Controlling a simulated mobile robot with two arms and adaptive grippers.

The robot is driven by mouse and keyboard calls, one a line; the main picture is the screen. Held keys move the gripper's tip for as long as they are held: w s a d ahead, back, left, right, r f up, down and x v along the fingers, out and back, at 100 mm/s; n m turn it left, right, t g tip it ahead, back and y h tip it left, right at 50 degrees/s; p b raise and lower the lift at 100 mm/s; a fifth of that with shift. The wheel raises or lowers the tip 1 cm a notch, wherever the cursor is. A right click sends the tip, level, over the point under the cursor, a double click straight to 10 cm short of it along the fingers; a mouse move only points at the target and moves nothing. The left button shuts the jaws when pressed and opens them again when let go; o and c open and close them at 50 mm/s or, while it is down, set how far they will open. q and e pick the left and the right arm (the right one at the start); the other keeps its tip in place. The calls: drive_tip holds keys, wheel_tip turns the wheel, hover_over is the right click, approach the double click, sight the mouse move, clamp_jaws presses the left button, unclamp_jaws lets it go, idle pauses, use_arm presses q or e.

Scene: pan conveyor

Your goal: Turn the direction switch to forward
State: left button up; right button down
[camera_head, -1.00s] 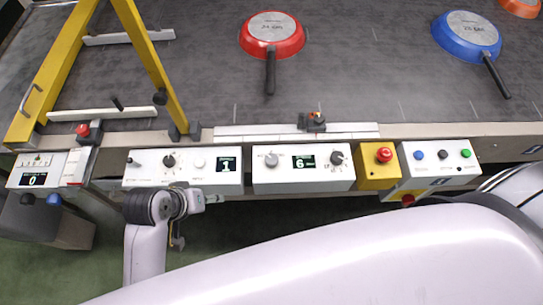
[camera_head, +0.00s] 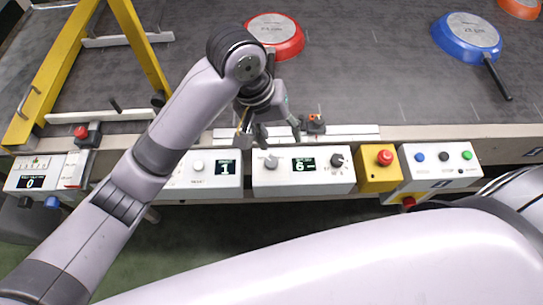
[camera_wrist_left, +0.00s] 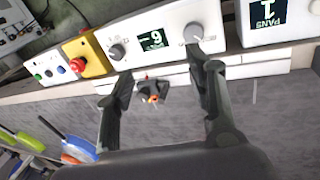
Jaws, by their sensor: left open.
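The white control panel (camera_head: 305,182) at the conveyor's front edge has a display (camera_head: 304,164) reading 6 between two knobs. The light grey left knob (camera_head: 271,163) and the dark right knob (camera_head: 336,160) also show in the left wrist view, the light one (camera_wrist_left: 193,32) at right and the other (camera_wrist_left: 116,52) at left. Their labels are too small to read, so I cannot tell which is the direction switch. My left gripper (camera_head: 279,133) is open and empty above the panel's back edge, its fingers (camera_wrist_left: 163,80) spread and apart from both knobs. My right gripper is out of view.
A small sensor block (camera_head: 314,124) stands close to the gripper. A yellow box with a red button (camera_head: 384,158) sits right of the panel. A red pan (camera_head: 287,40) and a blue pan (camera_head: 468,35) lie on the belt. A yellow frame (camera_head: 70,60) stands at left.

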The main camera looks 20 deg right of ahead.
use_arm(q)
wheel_tip(320, 180, up, 3)
drive_tip(key=w+y, duration=0.2)
drive_tip(key=y, duration=0.1)
drive_tip(key=n+b, duration=0.1)
drive_tip(key=b, duration=0.1)
approach(271, 161)
drive_tip(key=shift+t, duration=0.3)
drive_tip(key=f, duration=0.6)
drive_tip(key=f+p, duration=0.1)
drive_tip(key=f, duration=0.2)
drive_tip(key=shift+s+d, duration=0.1)
drive_tip(key=shift+s, duration=0.2)
drive_tip(key=shift+r, duration=0.1)
drive_tip(key=c, duration=1.2)
drive_tip(key=shift+o, duration=0.2)
